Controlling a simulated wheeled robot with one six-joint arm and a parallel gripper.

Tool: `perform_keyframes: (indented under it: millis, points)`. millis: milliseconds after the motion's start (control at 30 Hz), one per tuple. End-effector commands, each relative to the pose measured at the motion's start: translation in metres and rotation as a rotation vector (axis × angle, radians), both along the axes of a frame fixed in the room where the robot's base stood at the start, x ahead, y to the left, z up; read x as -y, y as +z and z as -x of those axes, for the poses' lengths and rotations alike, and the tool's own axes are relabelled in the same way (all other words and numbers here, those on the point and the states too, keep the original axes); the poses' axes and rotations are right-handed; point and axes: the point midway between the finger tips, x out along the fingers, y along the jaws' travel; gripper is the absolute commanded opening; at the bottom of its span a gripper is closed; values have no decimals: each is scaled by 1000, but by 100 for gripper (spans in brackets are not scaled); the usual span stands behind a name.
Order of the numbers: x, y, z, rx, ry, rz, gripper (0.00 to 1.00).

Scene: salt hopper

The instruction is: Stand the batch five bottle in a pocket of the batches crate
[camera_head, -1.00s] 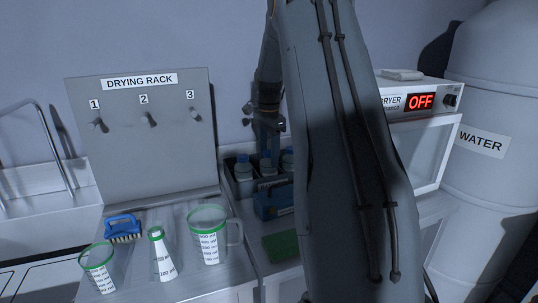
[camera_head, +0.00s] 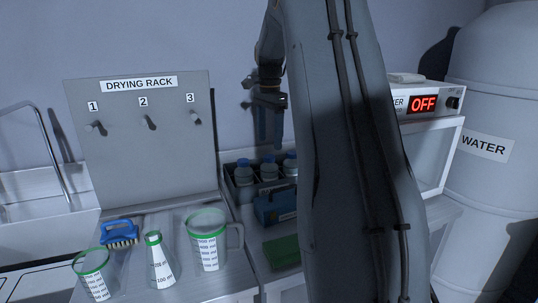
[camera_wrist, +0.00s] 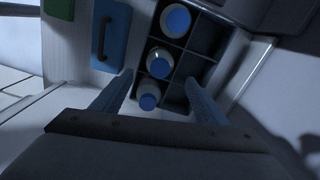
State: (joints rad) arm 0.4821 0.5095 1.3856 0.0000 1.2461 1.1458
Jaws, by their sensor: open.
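The dark crate (camera_head: 234,187) stands on the counter by the wall; it also shows in the wrist view (camera_wrist: 187,67). Three bottles with blue caps stand upright in one row of its pockets: one at the top (camera_wrist: 176,20), one in the middle (camera_wrist: 159,63) and one at the bottom (camera_wrist: 149,95) in the wrist view. The other row of pockets looks empty. No batch numbers are readable, so I cannot tell which is batch five. My gripper (camera_head: 268,140) is open and empty above the crate, pointing down, apart from the bottles. Its fingers flank the bottle row in the wrist view (camera_wrist: 160,82).
A blue case with a handle (camera_head: 275,206) stands in front of the crate, with a green item (camera_head: 282,251) nearer. The drying rack (camera_head: 140,150), measuring vessels (camera_head: 207,245) and a brush (camera_head: 119,232) are left. A dryer (camera_head: 430,130) and water tank (camera_head: 495,170) are right.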

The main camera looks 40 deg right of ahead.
Motion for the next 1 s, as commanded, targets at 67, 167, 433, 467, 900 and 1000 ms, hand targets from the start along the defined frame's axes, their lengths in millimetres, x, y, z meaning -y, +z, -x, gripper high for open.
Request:
perform_keyframes:
  millis: [67,167,433,467,900,1000]
  points:
    - [0,13,-1,2,0,1,67]
    - [0,26,-1,2,0,1,67]
    - [0,39,0,0,0,0,67]
    - [0,39,0,0,0,0,67]
    - [0,39,0,0,0,0,67]
    - [0,45,2,0,0,0,67]
